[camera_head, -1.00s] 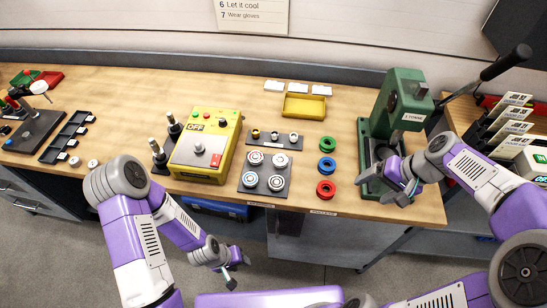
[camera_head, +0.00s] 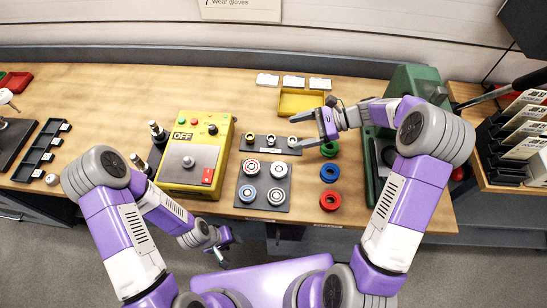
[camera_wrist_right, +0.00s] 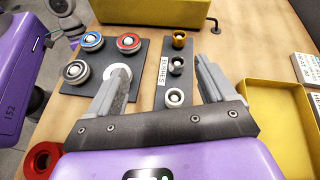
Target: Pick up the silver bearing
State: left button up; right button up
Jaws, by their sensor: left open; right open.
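Bearings stand on a dark square plate (camera_head: 264,206). The pale silver bearing (camera_head: 278,169) is at its back right, beside a red-ringed one (camera_head: 251,167), a blue-ringed one (camera_head: 248,193) and a dark-ringed one (camera_head: 276,195). In the right wrist view the silver bearing (camera_wrist_right: 119,73) is partly hidden behind a finger. My right gripper (camera_head: 312,127) is open and empty, behind and right of the plate, near the small bushes; its spread fingers (camera_wrist_right: 162,72) show in the wrist view. My left gripper (camera_head: 230,250) is open and empty, off the table's front edge.
A dark strip with several bushes (camera_head: 270,140) lies behind the plate. A yellow control box (camera_head: 196,158) stands left, a yellow tray (camera_head: 302,102) behind. Green, blue (camera_head: 329,171) and red rings lie right, before the green press (camera_head: 372,165).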

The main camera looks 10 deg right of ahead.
aim_at(281, 168)
jog(key=s+f+g, duration=0.1)
jog(key=s, duration=0.1)
jog(key=s+f, duration=0.2)
jog(key=s+f+g, duration=0.1)
jog(key=s, duration=0.1)
jog(key=shift+s+d+f+g+y, duration=0.2)
jog(key=shift+f+g+y, duration=0.1)
jog(key=shift+f, duration=0.1)
jog(key=x, duration=0.7)
jog(key=shift+d+f, duration=0.1)
pick_arm(q)
jog(key=shift+s, duration=0.3)
pick_arm(e)
jog(key=shift+c, duration=0.3)
